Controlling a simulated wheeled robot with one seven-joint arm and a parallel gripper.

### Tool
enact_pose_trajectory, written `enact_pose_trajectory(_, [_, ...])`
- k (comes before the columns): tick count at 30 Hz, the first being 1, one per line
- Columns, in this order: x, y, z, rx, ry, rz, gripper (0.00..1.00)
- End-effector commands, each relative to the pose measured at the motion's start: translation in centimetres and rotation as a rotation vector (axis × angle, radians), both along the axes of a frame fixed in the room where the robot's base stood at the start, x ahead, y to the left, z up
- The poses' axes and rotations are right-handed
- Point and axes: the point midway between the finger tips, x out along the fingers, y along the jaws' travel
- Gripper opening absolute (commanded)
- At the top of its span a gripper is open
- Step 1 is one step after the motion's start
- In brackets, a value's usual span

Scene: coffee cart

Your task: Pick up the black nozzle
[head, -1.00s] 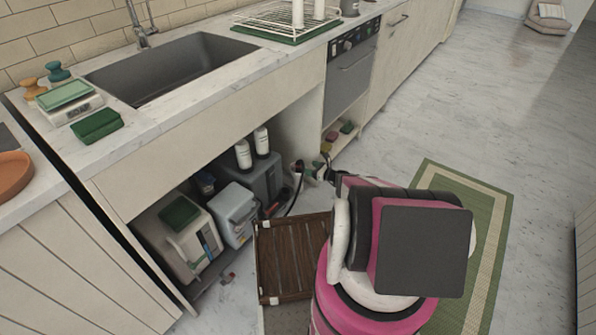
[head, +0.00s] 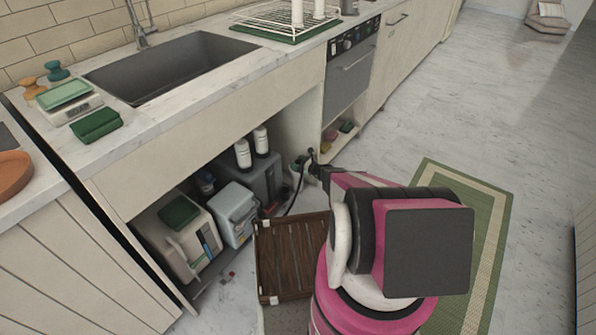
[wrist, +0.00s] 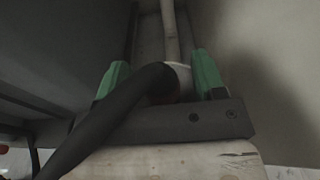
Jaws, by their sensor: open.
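In the wrist view, a thick black curved piece, which looks like the black nozzle with its hose (wrist: 118,112), runs from the lower left up between the two green fingers of my gripper (wrist: 160,76). The fingers stand apart, one on each side of its upper end. I cannot tell whether either finger touches it. A pale round part shows behind that end. In the head view my gripper (head: 307,169) is at the right end of the open space under the sink. A thin black hose (head: 296,194) hangs there; the nozzle is too small to make out clearly.
Under the sink stand a beige canister (head: 178,240), a light grey-blue container (head: 234,212) and a dark box (head: 265,175) with two white bottles. A brown slatted wooden panel (head: 290,258) is on the floor in front. Open floor and a green rug (head: 490,230) lie right.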

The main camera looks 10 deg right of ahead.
Motion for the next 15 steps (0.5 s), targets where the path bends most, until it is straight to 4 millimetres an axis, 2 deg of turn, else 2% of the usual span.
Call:
enact_pose_trajectory(2, [-0.03, -0.03, 0.03, 0.0, 0.0, 0.0, 0.64])
enact_pose_trajectory(3, [-0.03, -0.03, 0.03, 0.0, 0.0, 0.0, 0.57])
enact_pose_trajectory(8, [-0.04, -0.04, 0.04, 0.0, 0.0, 0.0, 0.05])
enact_pose_trajectory(9, [-0.05, -0.05, 0.04, 0.0, 0.0, 0.0, 0.0])
enact_pose_trajectory(15, [-0.05, -0.05, 0.09, 0.001, -0.001, 0.0, 0.0])
